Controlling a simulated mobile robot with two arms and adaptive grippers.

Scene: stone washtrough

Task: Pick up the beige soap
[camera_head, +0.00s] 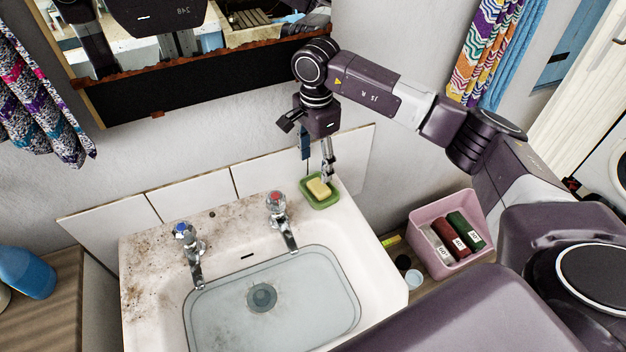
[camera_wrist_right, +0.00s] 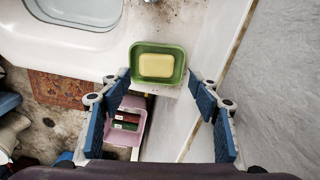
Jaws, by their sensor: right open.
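The beige soap (camera_head: 318,188) lies in a green soap dish (camera_head: 332,199) on the back right corner of the white sink. In the right wrist view the soap (camera_wrist_right: 156,66) sits flat in the middle of the dish (camera_wrist_right: 172,48). My right gripper (camera_head: 316,160) points down at the dish from behind and above. In the right wrist view its blue finger pads (camera_wrist_right: 160,105) are wide apart, with the dish ahead between them and nothing held. My left gripper is not in view.
The sink (camera_head: 375,240) has a hot tap (camera_head: 278,205) left of the dish and a cold tap (camera_head: 185,238) further left. A tiled wall (camera_head: 262,176) stands close behind.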

